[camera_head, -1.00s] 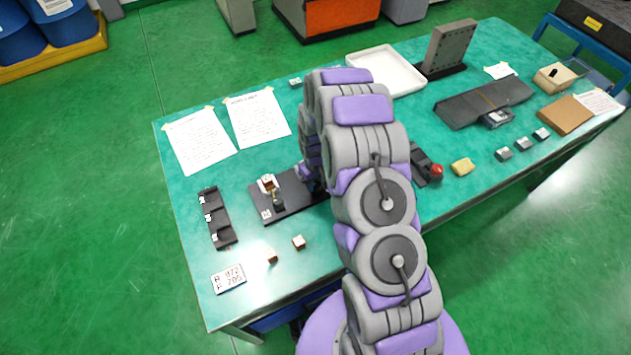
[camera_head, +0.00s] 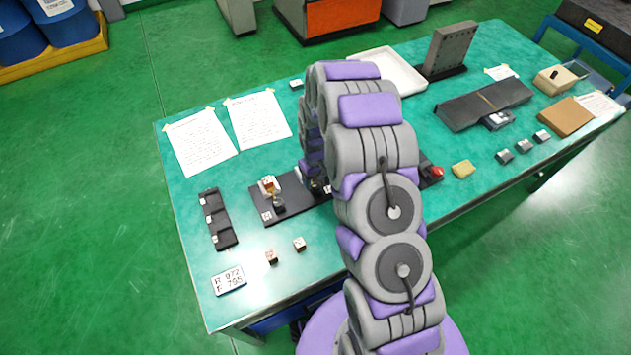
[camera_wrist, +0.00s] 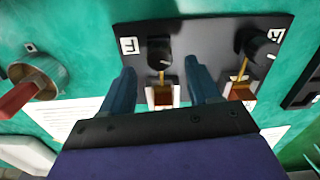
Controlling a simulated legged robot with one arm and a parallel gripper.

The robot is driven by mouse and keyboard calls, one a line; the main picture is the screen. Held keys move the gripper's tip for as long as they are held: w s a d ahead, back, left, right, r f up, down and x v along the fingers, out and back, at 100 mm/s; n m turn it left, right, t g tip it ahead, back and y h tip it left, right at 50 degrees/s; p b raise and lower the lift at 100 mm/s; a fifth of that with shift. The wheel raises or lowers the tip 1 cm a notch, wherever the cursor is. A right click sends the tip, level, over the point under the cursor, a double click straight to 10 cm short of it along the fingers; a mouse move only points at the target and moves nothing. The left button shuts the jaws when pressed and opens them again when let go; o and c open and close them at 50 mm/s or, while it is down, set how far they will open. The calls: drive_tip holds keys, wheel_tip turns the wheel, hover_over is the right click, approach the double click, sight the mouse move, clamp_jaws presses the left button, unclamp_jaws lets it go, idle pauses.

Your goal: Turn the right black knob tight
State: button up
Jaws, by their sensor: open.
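A black plate (camera_head: 283,212) on the green table carries two black knobs with brass stems and small copper-coloured blocks. The left knob (camera_head: 279,202) shows in the head view; my arm largely hides the right one. The wrist view is turned round, so the right knob (camera_wrist: 160,53) appears left of the other knob (camera_wrist: 260,50). My gripper (camera_wrist: 162,76) is open, its two blue-grey fingers on either side of the right knob's stem and block. The knob shows just beyond the fingertips; I cannot tell whether they touch it. The head view hides my gripper behind my arm.
A black rack (camera_head: 218,220) and two small cubes lie left. A white tray (camera_head: 405,75) lies behind.

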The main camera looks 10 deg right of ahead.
sight(316, 185)
wheel_tip(316, 185, up, 14)
drive_tip(key=shift+p, duration=0.4)
drive_tip(key=shift+r, duration=0.15)
drive_tip(key=s+r+m+b, duration=0.1)
drive_tip(key=s+r, duration=0.3)
drive_tip(key=s, duration=0.8)
drive_tip(key=s+r+m+g+b, duration=0.1)
drive_tip(key=s+r, duration=0.3)
drive_tip(key=s, duration=0.9)
drive_tip(key=s+r+m+b, duration=0.1)
drive_tip(key=s+r+b, duration=0.2)
drive_tip(key=s, duration=0.9)
wheel_tip(316, 185, up, 2)
drive_tip(key=shift+s+r+m+g, duration=0.1)
drive_tip(key=shift+s+m+g, duration=0.3)
